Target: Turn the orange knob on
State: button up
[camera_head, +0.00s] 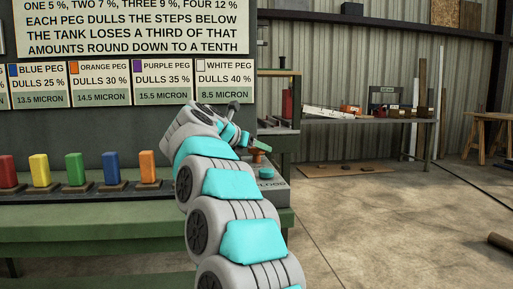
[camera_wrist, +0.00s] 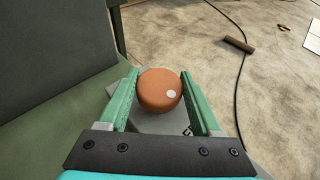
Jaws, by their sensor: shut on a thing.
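The orange knob (camera_wrist: 160,90) is round, with a pale dot toward its lower right side. In the wrist view it sits between the two green fingers of my gripper (camera_wrist: 162,98), which are shut on its sides. In the head view my gripper (camera_head: 258,148) is at the right end of the green bench, and the knob (camera_head: 258,157) shows small beside it, partly hidden.
Red (camera_head: 8,171), yellow (camera_head: 40,170), green (camera_head: 76,169), blue (camera_head: 111,168) and orange (camera_head: 147,166) blocks stand in a row on the green bench (camera_head: 100,225). A sign board (camera_head: 130,28) hangs behind. Concrete floor lies open at right.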

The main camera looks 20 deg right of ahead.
jog(key=shift+n+t, duration=0.3)
jog(key=shift+n+t+y, duration=0.7)
jog(key=shift+n+y, duration=0.1)
jog(key=shift+s+r+n+t+y+p, duration=0.15)
jog(key=shift+n+t+y+p, duration=0.35)
jog(key=shift+n+t+y, duration=0.4)
jog(key=n+t+y+p, duration=0.1)
jog(key=p, duration=0.1)
jog(key=n+y+p, duration=0.2)
jog(key=shift+r+t, duration=0.3)
jog(key=shift+t, duration=0.1)
jog(key=shift+n+t+y+p, duration=0.4)
jog(key=shift+n+y+p, duration=0.35)
jog(key=shift+p, duration=0.5)
jog(key=n+y, duration=0.1)
jog(key=n+y+p, duration=0.2)
jog(key=y, duration=0.1)
jog(key=shift+f+n+t, duration=0.3)
jog(key=shift+n, duration=0.05)
jog(key=shift+f+n+y, duration=0.1)
jog(key=shift+n+y, duration=1.1)
jog(key=shift+y, duration=0.15)
jog(key=shift+n+y, duration=0.4)
jog(key=shift+y, duration=0.1)
jog(key=shift+f+n+g+y, duration=0.15)
jog(key=shift+n+g+y, duration=0.45)
jog(key=shift+c, duration=0.2)
